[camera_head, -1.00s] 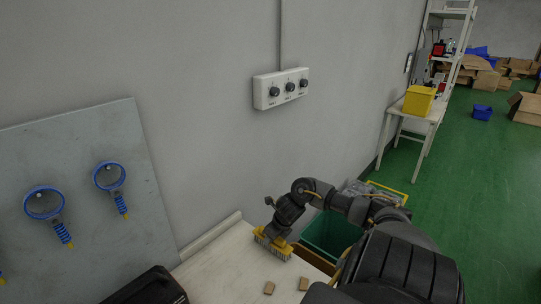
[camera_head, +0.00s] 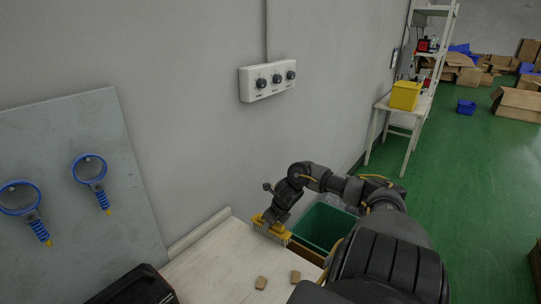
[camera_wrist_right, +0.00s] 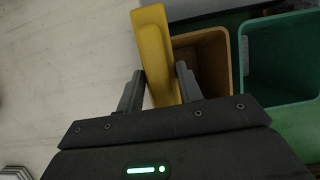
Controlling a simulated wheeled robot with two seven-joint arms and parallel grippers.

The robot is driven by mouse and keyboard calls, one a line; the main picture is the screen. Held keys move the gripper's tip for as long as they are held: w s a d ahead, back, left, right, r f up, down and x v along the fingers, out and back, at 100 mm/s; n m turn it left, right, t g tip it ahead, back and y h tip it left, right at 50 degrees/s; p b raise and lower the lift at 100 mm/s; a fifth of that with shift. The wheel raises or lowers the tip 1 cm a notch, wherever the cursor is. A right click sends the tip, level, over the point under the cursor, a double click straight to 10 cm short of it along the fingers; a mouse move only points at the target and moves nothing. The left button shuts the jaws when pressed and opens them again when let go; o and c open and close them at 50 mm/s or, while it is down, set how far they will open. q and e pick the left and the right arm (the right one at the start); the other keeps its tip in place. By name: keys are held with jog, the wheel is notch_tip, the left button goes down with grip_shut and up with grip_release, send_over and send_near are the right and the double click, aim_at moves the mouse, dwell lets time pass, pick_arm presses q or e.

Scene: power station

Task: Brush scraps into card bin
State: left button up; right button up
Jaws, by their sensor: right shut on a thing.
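My right gripper (camera_head: 277,218) is shut on a yellow brush (camera_head: 268,232) with pale bristles, near the table's right edge beside the bins. In the right wrist view the brush (camera_wrist_right: 154,45) runs between the two fingers, beside the bins; no scrap shows there. Two small brown card scraps (camera_head: 261,282) (camera_head: 295,276) lie apart on the pale table (camera_head: 220,262), nearer to me than the brush. A brown bin (camera_wrist_right: 207,62) stands against the table edge, mostly hidden by my arm in the head view.
A green bin (camera_head: 318,226) stands right of the brown one. A grey board with blue rings (camera_head: 89,168) leans on the wall behind. The table middle is clear.

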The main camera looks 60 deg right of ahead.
jog(key=shift+r, duration=0.1)
jog(key=shift+r+p, duration=2.4)
jog(key=shift+r, duration=1.05)
